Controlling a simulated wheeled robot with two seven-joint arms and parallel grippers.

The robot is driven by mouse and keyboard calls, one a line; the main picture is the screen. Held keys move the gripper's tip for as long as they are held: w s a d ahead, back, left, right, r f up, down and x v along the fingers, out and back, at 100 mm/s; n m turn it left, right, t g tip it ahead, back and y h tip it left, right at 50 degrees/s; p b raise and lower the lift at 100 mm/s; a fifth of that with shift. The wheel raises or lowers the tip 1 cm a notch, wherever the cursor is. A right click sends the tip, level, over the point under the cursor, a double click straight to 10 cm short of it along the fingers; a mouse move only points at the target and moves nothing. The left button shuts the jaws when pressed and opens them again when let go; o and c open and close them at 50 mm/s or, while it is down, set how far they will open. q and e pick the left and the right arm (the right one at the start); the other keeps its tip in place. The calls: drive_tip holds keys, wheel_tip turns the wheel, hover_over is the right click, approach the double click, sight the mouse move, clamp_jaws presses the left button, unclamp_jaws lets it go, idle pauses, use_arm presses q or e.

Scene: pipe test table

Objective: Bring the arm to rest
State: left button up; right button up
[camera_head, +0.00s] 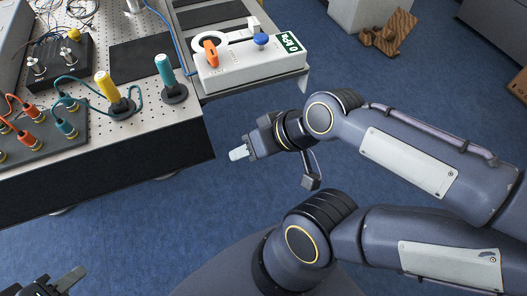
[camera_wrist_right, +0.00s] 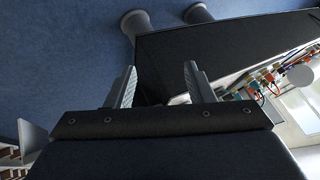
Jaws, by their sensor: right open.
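My right arm (camera_head: 410,160) comes in from the right and reaches over the blue floor in front of the table. Its gripper (camera_head: 238,153) is beside the table's right front corner, clear of it, with nothing held. In the right wrist view the two fingers of this gripper (camera_wrist_right: 160,82) stand apart with an empty gap, and the dark table side lies beyond them. My left gripper (camera_head: 66,281) shows only in part at the bottom left corner of the head view, and its jaw opening is not clear there.
The perforated table (camera_head: 150,130) holds yellow and teal handled valves, a dark box (camera_head: 55,62) and a panel with orange connectors (camera_head: 40,130). A white gauge unit (camera_head: 250,68) sits on a side shelf. Wooden pieces (camera_head: 390,32) lie at the back right. Open floor lies around the right gripper.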

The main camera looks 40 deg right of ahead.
drive_tip(key=shift+s+d+f+g, duration=0.2)
drive_tip(key=shift+s+d, duration=0.1)
drive_tip(key=shift+s, duration=0.3)
drive_tip(key=shift+s+d+f+g, duration=0.1)
drive_tip(key=shift+s+d+g, duration=0.15)
drive_tip(key=shift+s, duration=0.3)
wheel_tip(320, 180, up, 5)
drive_tip(key=p, duration=0.5)
drive_tip(key=shift+r, duration=0.2)
